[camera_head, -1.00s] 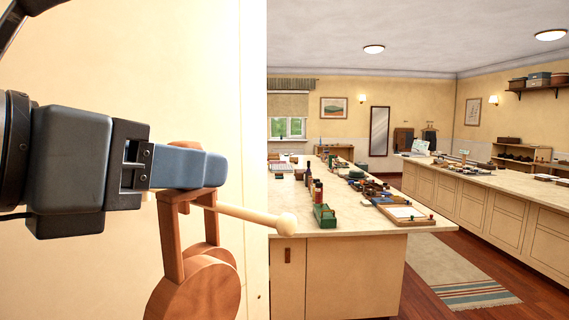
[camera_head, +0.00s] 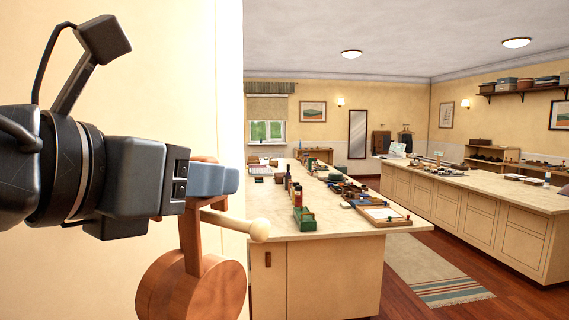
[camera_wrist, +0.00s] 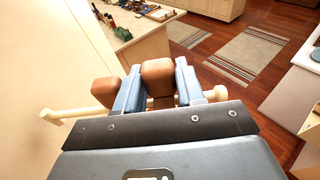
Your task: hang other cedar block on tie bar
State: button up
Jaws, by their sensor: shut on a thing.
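My gripper (camera_head: 225,181) is shut on a brown cedar block (camera_wrist: 158,78), whose top shows between the blue fingers in the wrist view. In the head view a round cedar disc (camera_head: 192,290) hangs below the fingers from a wooden loop. The pale tie bar (camera_head: 232,222) with a round knob runs just below the fingers and appears to pass through the loop. A second cedar block (camera_wrist: 106,92) sits beside the left finger, outside the grip. The fingers hide how the held loop meets the bar.
A cream wall panel (camera_head: 120,75) stands close behind my gripper. An island counter (camera_head: 335,232) holds several small items. A long counter (camera_head: 480,190) runs along the right, with wooden floor and a striped rug (camera_head: 435,270) between.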

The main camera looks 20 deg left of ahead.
jog(key=shift+f, duration=0.5)
dwell(0.7)
jog(key=o, duration=1.2)
jog(key=shift+o, duration=0.2)
jog(key=shift+s, duration=0.1)
